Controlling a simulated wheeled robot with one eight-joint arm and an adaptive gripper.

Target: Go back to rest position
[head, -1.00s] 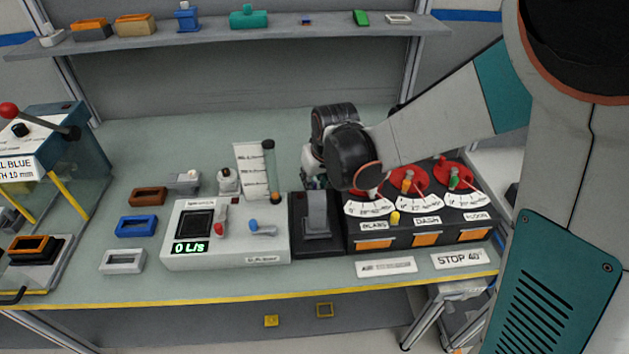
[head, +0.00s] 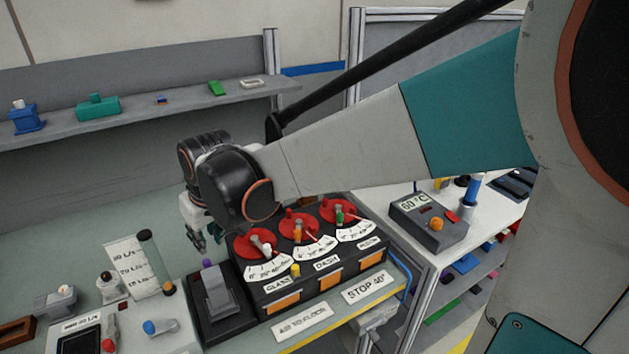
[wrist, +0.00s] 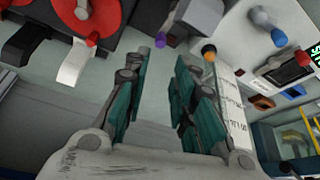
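My gripper (wrist: 163,85) shows in the wrist view with its two teal fingers apart and nothing between them. In the head view my gripper (head: 200,235) hangs behind the dashboard module, left of its dials, and is partly hidden by my wrist. The dashboard module (head: 290,285) is a black box with three red dials, white scale plates and orange buttons. In the wrist view a red dial (wrist: 95,20) lies at the upper left, apart from the fingers.
A grey pedal unit (head: 217,290) stands left of the module. A glass tube (head: 153,258) and white scale card stand further left. A shelf (head: 150,112) runs behind. A side table holds a grey box reading 60 °C (head: 428,222).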

